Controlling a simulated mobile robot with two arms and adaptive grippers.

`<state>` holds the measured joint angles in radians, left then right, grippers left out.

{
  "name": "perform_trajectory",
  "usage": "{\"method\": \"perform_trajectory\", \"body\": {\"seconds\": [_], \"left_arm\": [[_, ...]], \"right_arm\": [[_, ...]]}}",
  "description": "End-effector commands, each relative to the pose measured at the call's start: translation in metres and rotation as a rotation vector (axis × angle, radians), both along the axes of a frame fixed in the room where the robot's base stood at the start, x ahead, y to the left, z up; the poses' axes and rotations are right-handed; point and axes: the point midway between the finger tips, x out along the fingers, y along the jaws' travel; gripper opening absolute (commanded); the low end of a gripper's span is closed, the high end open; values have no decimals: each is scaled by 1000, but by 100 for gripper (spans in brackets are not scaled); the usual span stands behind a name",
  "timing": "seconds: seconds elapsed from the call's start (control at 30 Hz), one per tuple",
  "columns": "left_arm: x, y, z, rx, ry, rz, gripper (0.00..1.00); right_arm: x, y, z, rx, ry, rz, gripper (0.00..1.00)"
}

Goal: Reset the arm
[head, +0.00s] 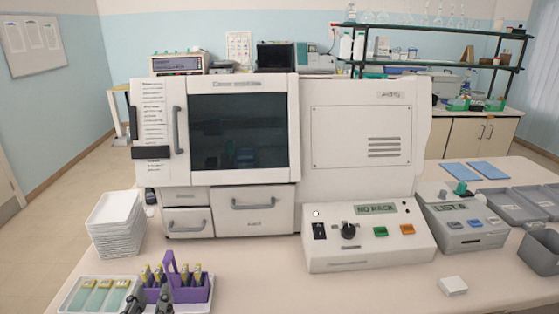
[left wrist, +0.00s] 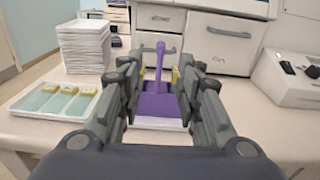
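My left gripper (head: 150,298) shows at the bottom edge of the head view, in front of a purple rack (head: 170,268) with an upright handle. In the left wrist view, the left gripper (left wrist: 159,72) is open, its fingers spread wide with nothing held. The purple rack (left wrist: 157,104) shows between the fingers there; I cannot tell how far beyond the fingertips it is. The rack holds several yellow-topped slides and stands on a white tray. My right gripper is in neither view.
A white tray of slides (head: 79,307) lies left of the rack, with stacked white trays (head: 116,220) behind. The large stainer (head: 245,197) stands at the back. A control box (head: 368,250) reading "NO RACK" and a grey box (head: 465,230) stand right. The front middle table is clear.

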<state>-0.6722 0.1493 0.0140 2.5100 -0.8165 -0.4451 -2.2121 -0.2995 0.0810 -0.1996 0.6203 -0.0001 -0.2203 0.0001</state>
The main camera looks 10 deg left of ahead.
Motion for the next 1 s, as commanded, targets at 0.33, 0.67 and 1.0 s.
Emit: {"method": "perform_trajectory", "body": {"seconds": [0.33, 0.67, 1.0], "left_arm": [[-10, 11, -63, -763, 43, 201, 32], [-45, -11, -144, -1603, 61, 625, 32], [-103, -64, -204, -2183, -2, 1277, 32]], "right_arm": [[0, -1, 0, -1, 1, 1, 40], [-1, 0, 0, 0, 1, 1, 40], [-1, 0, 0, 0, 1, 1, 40]]}}
